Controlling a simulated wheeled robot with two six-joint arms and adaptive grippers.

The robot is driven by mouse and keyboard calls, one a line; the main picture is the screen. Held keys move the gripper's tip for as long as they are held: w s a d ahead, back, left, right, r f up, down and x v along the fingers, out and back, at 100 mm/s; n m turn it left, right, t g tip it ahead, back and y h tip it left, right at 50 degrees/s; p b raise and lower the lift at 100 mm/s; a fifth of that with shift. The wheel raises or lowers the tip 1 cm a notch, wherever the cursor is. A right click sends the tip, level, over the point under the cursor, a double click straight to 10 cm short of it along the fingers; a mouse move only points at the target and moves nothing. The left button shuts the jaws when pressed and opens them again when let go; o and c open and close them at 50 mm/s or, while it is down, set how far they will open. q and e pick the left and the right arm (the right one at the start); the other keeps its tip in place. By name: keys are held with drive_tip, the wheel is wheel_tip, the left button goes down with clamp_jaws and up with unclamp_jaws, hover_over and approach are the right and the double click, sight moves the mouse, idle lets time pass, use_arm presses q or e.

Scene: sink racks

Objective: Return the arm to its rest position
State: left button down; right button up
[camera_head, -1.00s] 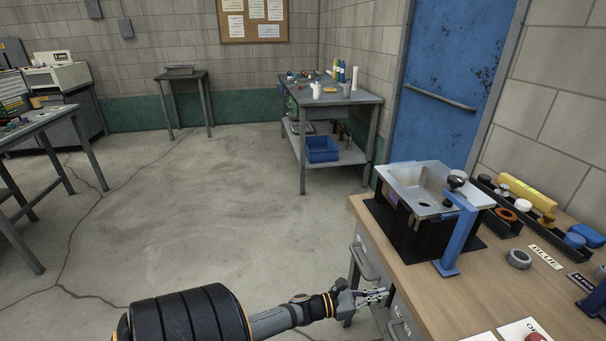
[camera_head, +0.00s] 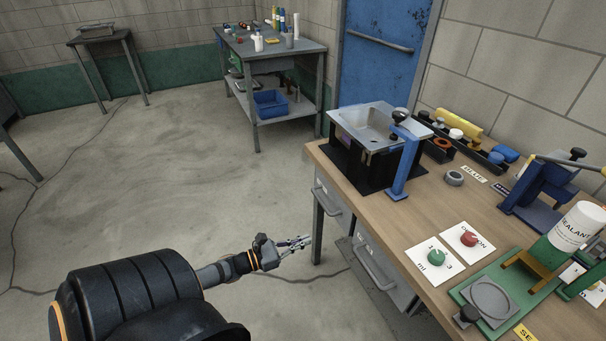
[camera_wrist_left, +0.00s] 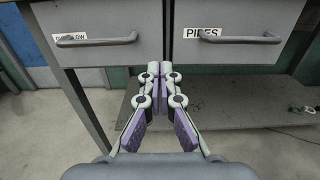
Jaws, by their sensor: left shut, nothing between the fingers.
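My left gripper (camera_head: 299,243) is in the head view, beside the front left leg of the wooden workbench (camera_head: 425,208) and below its top. It is shut and empty. In the left wrist view its fingers (camera_wrist_left: 160,72) are together, pointing at the gap between two grey drawers, apart from them. One drawer is labelled "PIPES" (camera_wrist_left: 225,48); the other label is partly unreadable. My right gripper is not in view.
A sink unit (camera_head: 370,140) with a blue bracket stands on the bench's far left corner. A green stand with a sealant bottle (camera_head: 577,226) is at the right. Drawer handles (camera_head: 372,268) stick out of the bench front.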

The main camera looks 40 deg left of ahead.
use_arm(q)
drive_tip(key=s+a+f+n+g+y+p, duration=0.35)
drive_tip(key=s+f+n, duration=0.35)
drive_tip(key=f+n, duration=0.5)
drive_tip(key=s+a+f+n+g+y+p, duration=0.2)
drive_tip(key=s+f+n+g+y+p, duration=0.25)
drive_tip(key=f+n, duration=0.7)
drive_tip(key=s+d+f+n+g+p, duration=0.1)
drive_tip(key=s+d+f+n+g, duration=0.2)
drive_tip(key=s+d+n, duration=0.3)
drive_tip(key=s+d+f+n+g+p, duration=0.1)
drive_tip(key=s+d+f+n+g, duration=0.3)
drive_tip(key=s+d+n, duration=0.3)
drive_tip(key=s+n, duration=0.4)
drive_tip(key=s, duration=0.4)
drive_tip(key=shift+s+d+f, duration=0.15)
drive_tip(key=shift+f, duration=0.2)
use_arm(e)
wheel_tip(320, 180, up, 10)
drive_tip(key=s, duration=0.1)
